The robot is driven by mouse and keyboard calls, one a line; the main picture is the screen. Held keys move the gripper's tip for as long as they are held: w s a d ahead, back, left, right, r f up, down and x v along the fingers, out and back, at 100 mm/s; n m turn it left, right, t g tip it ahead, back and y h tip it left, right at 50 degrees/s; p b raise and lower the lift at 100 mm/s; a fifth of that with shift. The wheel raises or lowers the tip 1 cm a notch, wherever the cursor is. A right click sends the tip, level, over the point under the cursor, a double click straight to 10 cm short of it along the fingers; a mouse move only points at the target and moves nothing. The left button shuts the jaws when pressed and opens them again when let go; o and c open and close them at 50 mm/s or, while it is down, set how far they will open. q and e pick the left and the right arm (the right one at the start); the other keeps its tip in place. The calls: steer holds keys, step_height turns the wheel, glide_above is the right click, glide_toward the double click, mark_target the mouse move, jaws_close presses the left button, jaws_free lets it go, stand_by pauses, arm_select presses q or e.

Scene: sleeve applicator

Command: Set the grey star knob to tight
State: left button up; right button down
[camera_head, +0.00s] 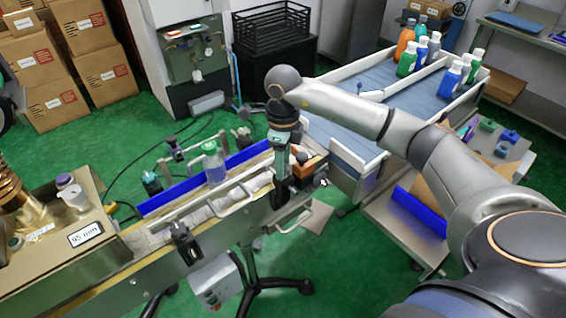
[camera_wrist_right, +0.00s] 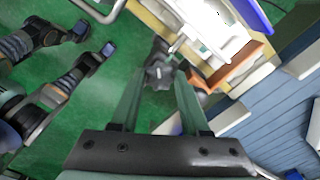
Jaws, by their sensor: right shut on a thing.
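The grey star knob (camera_wrist_right: 158,76) shows in the right wrist view, between the tips of my two fingers. My right gripper (camera_wrist_right: 159,72) is shut on it. In the head view my right gripper (camera_head: 283,188) points down at the right end of the conveyor (camera_head: 160,238), beside its front rail. There the knob is hidden behind or below the gripper, and I cannot read its setting in either view. My left gripper is not in view.
An orange-brown block (camera_head: 302,166) is close to the right gripper. A blue-grey table (camera_head: 345,130) with several bottles lies under and behind my right arm. The green floor (camera_head: 330,280) is mostly free in front.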

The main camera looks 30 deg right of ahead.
steer(key=m, duration=0.4)
steer(key=shift+m, duration=0.3)
steer(key=shift+d+m, duration=0.1)
steer(key=shift+m, duration=2.2)
steer(key=shift+c, duration=2)
jaws_free()
step_height(320, 180, up, 13)
steer(key=shift+f+b, duration=0.2)
steer(key=shift+b, duration=0.2)
